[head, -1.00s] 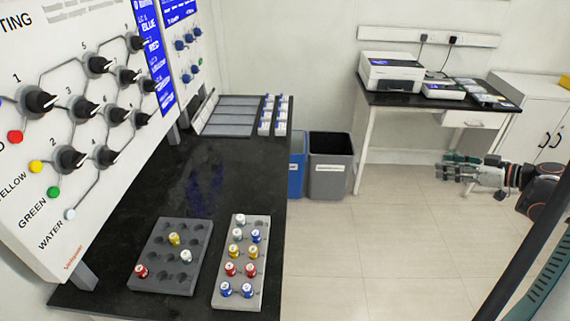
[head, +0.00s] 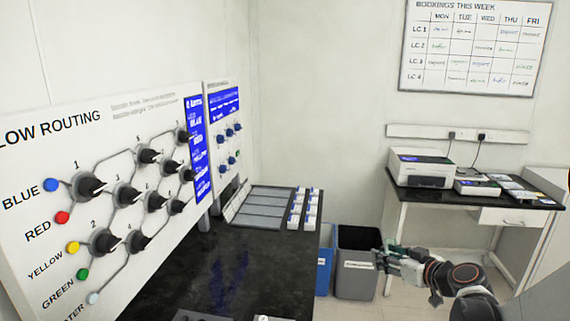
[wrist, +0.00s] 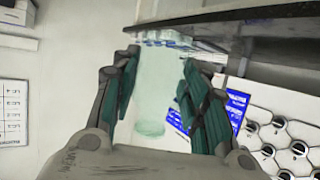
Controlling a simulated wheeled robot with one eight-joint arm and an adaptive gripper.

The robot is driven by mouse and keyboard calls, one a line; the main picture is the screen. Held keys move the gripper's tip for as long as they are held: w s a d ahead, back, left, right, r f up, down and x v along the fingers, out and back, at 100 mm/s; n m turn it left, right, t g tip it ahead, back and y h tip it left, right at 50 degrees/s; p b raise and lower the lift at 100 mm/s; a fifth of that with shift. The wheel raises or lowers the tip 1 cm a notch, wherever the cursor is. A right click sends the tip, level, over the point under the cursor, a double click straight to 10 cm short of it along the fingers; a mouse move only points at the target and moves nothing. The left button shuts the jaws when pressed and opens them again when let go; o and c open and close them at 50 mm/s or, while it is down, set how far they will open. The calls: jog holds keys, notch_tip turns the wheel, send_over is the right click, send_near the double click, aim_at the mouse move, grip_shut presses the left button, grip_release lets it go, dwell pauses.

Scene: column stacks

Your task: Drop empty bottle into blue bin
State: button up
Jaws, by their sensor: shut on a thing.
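My gripper (head: 388,258) is in front of the dark grey bin in the head view, to the right of the blue bin. In the wrist view, my gripper (wrist: 160,100) is shut on a pale, translucent bottle (wrist: 157,95) held between its green-padded fingers. The bottle is hard to make out in the head view. The blue bin (head: 324,270) stands on the floor against the right end of the black bench, partly hidden by it. The inside of the blue bin is not visible.
The dark grey bin (head: 354,284) stands right beside the blue one. The black bench (head: 255,262) carries a flow routing panel (head: 70,150) and small white boxes (head: 304,207). A table (head: 470,194) with a printer (head: 420,168) stands behind my arm.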

jog(key=s+a+r, duration=0.2)
jog(key=s+a, duration=0.1)
jog(key=a, duration=0.5)
jog(key=shift+s+a+r+m+h, duration=0.2)
jog(key=shift+a+m+h, duration=0.1)
jog(key=shift+m+h, duration=0.1)
